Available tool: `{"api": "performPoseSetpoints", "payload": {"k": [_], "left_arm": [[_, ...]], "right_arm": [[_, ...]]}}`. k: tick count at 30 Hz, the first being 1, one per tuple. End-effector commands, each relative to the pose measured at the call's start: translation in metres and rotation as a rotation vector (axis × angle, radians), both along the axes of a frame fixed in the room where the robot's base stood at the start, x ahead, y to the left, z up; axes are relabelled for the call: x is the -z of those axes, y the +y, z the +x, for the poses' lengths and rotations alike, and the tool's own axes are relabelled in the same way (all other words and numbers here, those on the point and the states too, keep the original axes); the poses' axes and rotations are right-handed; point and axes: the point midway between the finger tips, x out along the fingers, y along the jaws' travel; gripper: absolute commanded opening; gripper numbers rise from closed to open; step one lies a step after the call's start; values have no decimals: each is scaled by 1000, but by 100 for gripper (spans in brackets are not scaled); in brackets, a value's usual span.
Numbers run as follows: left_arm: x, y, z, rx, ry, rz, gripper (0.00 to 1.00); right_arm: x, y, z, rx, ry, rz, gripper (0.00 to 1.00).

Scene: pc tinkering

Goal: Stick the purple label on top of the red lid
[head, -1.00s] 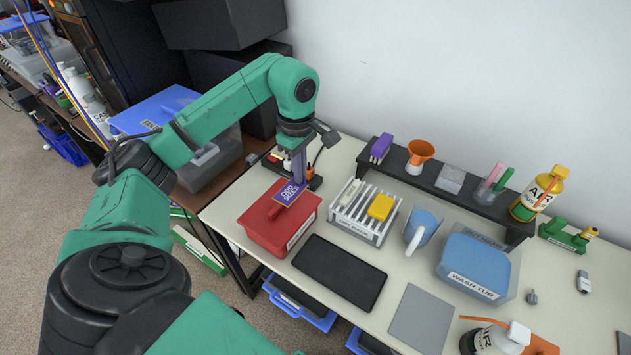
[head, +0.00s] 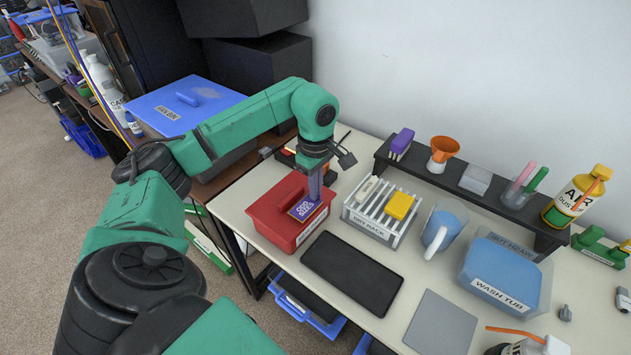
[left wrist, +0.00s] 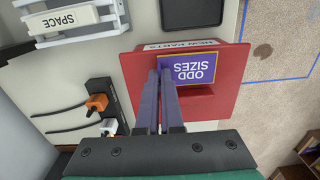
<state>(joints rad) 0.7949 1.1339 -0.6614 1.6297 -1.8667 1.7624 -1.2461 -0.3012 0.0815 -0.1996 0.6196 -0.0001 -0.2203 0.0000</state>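The purple label (head: 304,209), reading "ODD SIZES", is over the top of the red lid (head: 268,208) of the red box, toward its right side in the head view. In the left wrist view the label (left wrist: 192,68) lies face up over the red lid (left wrist: 215,105), beside the lid's raised handle. My left gripper (left wrist: 160,72) has its two purple fingers close together, shut on one edge of the label. Whether the label touches the lid is not clear. In the head view the left gripper (head: 314,198) points down above the box. My right gripper is not in view.
A drying rack (head: 378,218) with a yellow block stands just right of the box. A dark mat (head: 352,273) lies in front. A blue pitcher (head: 440,232) and wash tub (head: 500,278) stand farther right. A black holder (left wrist: 103,105) with an orange-topped item is close to the gripper.

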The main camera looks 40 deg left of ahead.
Motion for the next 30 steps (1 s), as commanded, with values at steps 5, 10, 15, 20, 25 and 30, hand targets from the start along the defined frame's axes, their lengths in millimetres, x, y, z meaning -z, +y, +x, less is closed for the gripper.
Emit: {"api": "performPoseSetpoints", "payload": {"k": [5,10,15,20,25,30], "left_arm": [[6,0,0,0,0,0,0],[6,0,0,0,0,0,0],[6,0,0,0,1,0,0],[9,0,0,0,1,0,0],[12,0,0,0,1,0,0],[14,0,0,0,1,0,0]], "right_arm": [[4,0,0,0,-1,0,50],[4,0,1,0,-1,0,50],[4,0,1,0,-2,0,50],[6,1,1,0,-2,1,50],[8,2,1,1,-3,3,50],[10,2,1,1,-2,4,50]]}}
